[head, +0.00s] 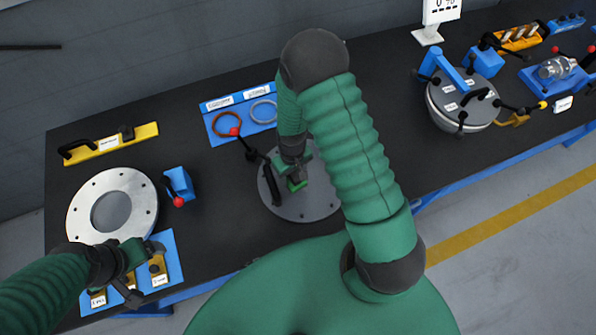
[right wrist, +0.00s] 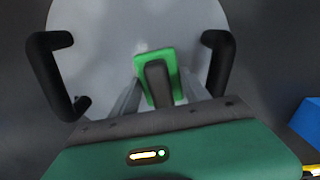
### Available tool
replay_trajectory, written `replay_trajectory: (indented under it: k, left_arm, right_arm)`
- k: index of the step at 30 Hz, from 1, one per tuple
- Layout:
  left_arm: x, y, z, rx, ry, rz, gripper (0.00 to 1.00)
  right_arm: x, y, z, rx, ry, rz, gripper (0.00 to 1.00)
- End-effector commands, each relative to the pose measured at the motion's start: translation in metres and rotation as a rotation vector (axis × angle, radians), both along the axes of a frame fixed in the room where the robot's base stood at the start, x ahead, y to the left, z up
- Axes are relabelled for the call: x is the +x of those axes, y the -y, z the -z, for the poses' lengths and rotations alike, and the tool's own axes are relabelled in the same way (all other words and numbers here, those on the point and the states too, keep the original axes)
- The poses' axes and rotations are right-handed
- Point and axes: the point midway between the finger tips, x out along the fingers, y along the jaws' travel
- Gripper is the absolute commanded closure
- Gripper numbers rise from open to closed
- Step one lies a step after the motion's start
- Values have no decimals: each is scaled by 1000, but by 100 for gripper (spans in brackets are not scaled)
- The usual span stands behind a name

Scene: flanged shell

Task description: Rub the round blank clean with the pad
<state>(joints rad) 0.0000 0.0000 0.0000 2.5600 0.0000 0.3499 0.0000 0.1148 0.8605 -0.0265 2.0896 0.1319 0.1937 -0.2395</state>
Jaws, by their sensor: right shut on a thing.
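The round blank (head: 318,204) is a grey disc with dark handles lying on the black table in the middle of the head view. It fills the upper middle of the right wrist view (right wrist: 110,40). The pad (right wrist: 142,68) is green with a dark grip on top. My right gripper (right wrist: 157,85) is shut on the pad's grip, over the blank's face; the pad also shows in the head view (head: 297,185). Whether the pad touches the blank is hard to tell. My left gripper (head: 140,275) is at the lower left, above a blue tray; its jaws are unclear.
A flanged ring (head: 113,205) lies at the left, with a blue block (head: 179,184) with a red knob beside it. A blue tray with rings (head: 243,114) is behind the blank. A lidded grey vessel (head: 463,103) stands at the right. Bare table lies between blank and vessel.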

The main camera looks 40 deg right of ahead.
Motion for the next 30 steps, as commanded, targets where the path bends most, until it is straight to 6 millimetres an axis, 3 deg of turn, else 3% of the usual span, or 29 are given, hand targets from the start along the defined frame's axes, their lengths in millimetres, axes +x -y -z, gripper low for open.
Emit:
replay_trajectory:
  k: [8,30]
  left_arm:
    - [0,0,3,0,0,0,17]
    - [0,0,2,0,0,0,17]
  right_arm:
    - [14,5,3,0,0,1,90]
    - [0,65,3,0,0,4,90]
